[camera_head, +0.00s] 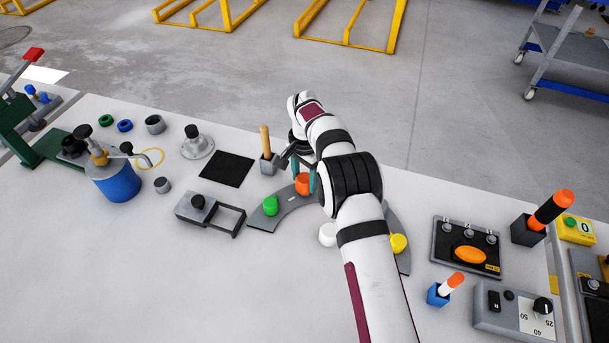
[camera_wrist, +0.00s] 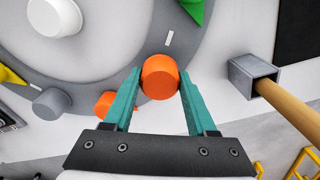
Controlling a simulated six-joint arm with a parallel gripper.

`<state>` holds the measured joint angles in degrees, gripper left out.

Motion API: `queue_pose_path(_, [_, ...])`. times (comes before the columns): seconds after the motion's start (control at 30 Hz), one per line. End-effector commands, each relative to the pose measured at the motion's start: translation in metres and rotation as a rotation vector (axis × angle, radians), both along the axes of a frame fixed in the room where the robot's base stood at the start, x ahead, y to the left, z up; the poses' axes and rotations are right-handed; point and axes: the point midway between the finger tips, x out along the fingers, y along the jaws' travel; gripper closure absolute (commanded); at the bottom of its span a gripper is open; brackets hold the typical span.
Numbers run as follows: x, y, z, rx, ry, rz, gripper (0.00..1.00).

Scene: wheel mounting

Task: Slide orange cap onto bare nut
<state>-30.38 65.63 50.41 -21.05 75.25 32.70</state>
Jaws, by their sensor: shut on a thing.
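An orange cap (camera_wrist: 160,77) sits between my fingertips in the wrist view; it also shows in the head view (camera_head: 303,184). My gripper (camera_wrist: 159,74), with its teal fingers, is shut on it, over or on the curved grey plate (camera_head: 290,206). I cannot tell whether the cap is clear of the plate. A bare grey nut (camera_wrist: 53,104) stands on the plate, left of my left finger in the wrist view. A second orange piece (camera_wrist: 105,102) lies partly hidden behind that finger. My arm hides the nut in the head view.
A grey square holder (camera_head: 269,165) with a wooden handle (camera_head: 265,140) stands close to my gripper. Bare table lies at front left.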

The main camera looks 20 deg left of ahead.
Motion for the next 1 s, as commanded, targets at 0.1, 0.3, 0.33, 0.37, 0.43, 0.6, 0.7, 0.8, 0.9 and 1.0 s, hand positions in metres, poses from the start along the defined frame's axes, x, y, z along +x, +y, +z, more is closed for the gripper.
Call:
queue_pose_path(0.1, [0.0,0.0,-0.004,-0.001,0.001,0.0,1.0])
queue_pose_path(0.3, [0.0,0.0,-0.01,-0.001,0.001,0.0,1.0])
queue_pose_path(0.33, [0.0,0.0,-0.011,-0.001,0.001,0.0,1.0])
queue_pose_path(0.37, [0.0,0.0,-0.012,-0.001,0.001,0.0,1.0])
queue_pose_path(0.43, [0.0,0.0,-0.014,-0.001,0.0,0.001,1.0])
queue_pose_path(0.6, [0.0,0.0,-0.019,-0.001,0.0,0.001,1.0])
queue_pose_path(0.7, [0.0,0.0,-0.021,-0.001,0.001,0.0,1.0])
queue_pose_path(0.8, [0.0,0.0,-0.021,-0.001,0.0,0.0,1.0])
queue_pose_path(0.9, [0.0,0.0,-0.02,-0.001,0.0,0.0,1.0])
queue_pose_path(1.0, [0.0,0.0,-0.02,-0.001,0.0,0.0,1.0])
